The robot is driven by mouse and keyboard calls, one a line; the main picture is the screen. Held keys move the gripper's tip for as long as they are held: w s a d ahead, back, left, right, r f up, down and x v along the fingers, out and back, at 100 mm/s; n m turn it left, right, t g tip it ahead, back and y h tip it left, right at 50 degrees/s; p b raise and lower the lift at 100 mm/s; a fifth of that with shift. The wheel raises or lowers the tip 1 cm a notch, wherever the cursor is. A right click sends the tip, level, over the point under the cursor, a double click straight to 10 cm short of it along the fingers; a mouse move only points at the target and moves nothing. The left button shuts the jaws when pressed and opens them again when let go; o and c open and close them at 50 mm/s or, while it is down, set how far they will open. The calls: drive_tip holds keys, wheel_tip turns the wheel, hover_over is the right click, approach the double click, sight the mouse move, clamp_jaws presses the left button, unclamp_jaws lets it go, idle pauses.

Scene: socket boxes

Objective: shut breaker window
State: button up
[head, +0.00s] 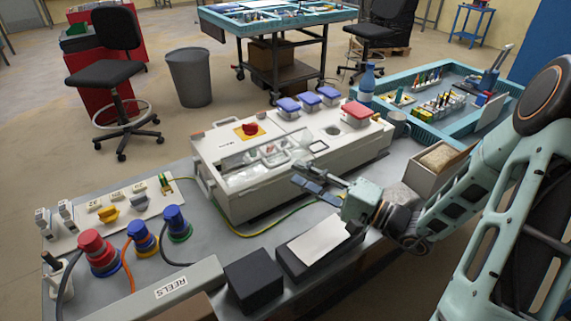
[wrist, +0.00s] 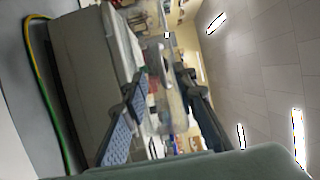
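A pale grey socket box (head: 240,203) stands on the grey bench in the middle of the head view. Its clear breaker window (head: 273,153) is on the top, left of the middle. In the wrist view a clear panel (wrist: 168,95) juts out beside the box wall (wrist: 85,75) and looks raised; its exact angle is hard to tell. My gripper (head: 308,178) is at the near side of the box, close to the window. Its two fingers are apart in the wrist view (wrist: 163,80), with the panel showing in the gap. I cannot tell whether they touch it.
The box top carries a red knob (head: 249,130), blue socket covers (head: 308,98) and a red one (head: 356,111). A green-yellow cable (head: 262,234) runs along its near side. Plugs (head: 97,250), a dark block (head: 254,279) and a blue bottle (head: 367,82) stand around it.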

sight(272, 161)
drive_tip(key=x, duration=0.5)
drive_tip(key=shift+w+a, duration=0.15)
clamp_jaws()
